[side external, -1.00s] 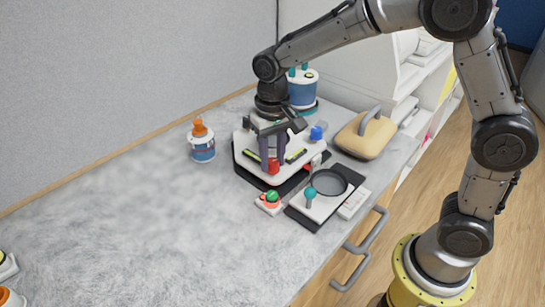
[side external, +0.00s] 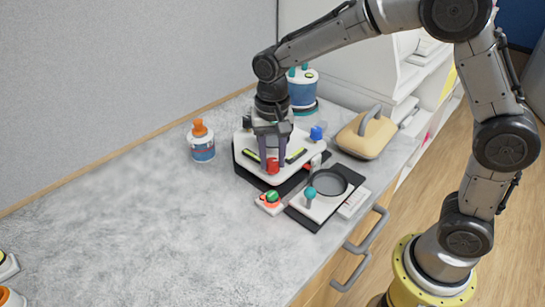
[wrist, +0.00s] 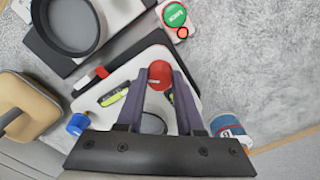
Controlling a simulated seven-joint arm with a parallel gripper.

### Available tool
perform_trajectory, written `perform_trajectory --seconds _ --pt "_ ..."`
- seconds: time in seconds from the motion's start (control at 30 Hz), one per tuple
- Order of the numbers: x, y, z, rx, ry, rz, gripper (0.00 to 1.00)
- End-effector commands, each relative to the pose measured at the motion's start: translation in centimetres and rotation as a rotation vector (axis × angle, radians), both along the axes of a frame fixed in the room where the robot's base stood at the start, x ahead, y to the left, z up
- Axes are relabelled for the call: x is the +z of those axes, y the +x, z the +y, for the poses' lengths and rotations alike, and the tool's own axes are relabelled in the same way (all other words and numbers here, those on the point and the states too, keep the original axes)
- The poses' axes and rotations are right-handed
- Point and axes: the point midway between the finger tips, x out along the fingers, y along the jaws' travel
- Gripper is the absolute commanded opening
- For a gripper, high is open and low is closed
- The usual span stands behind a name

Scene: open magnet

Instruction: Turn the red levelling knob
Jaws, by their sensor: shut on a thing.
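The red levelling knob (side external: 272,166) stands at the front corner of a white device (side external: 246,143) on a dark base. The wrist view also shows the red knob (wrist: 160,74) between the fingertips. My gripper (side external: 273,165) points down over the device, and in the wrist view its two purple-grey fingers (wrist: 161,78) are shut on the knob from both sides. Yellow-green level strips (side external: 296,155) lie on the device beside the fingers. A blue knob (side external: 317,132) sits at its right corner, also seen in the wrist view (wrist: 78,124).
A white-and-blue bottle with an orange cap (side external: 202,146) stands left of the device. A small box with a green button (side external: 270,199), a scale with a dark round pan (side external: 328,182) and a tan handled block (side external: 365,137) stand nearby.

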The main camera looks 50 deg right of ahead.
Motion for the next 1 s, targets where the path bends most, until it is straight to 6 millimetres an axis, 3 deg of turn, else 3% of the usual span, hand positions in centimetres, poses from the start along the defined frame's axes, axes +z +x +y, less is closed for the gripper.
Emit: perform_trajectory --seconds 0.13,0.17,0.33,0.73,1.0 --pt "0.0 0.0 0.2 0.001 0.004 -0.001 0.00" --pt "0.0 0.0 0.2 0.001 0.004 -0.001 0.38" --pt "0.0 0.0 0.1 0.001 0.003 -0.001 0.66" --pt "0.7 0.1 0.1 0.001 0.001 -0.003 0.66" --pt "5.6 0.1 0.1 0.001 0.003 -0.007 0.66"
